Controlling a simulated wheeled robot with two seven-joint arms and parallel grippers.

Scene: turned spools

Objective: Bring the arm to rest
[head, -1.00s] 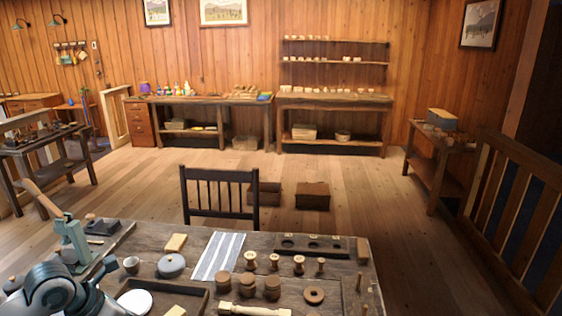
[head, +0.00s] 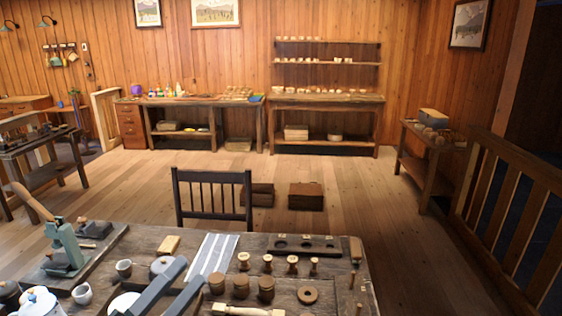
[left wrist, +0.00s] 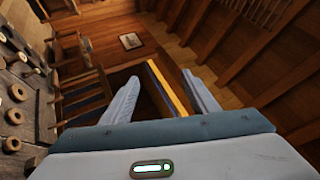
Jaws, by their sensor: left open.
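My left gripper (head: 195,268) shows at the front of the workbench (head: 335,290) in the head view. In the left wrist view the open fingers (left wrist: 161,77) point away from the bench, towards the wooden railing and wall. Several turned spools (head: 267,263) stand upright in a row, right of the fingers. My right gripper is not in view.
A striped cloth (head: 214,256), a holed board (head: 304,245), dark wooden jars (head: 240,286) and a wooden ring (head: 307,295) are on the bench. A green press (head: 65,246) and a mug (head: 82,293) are at left.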

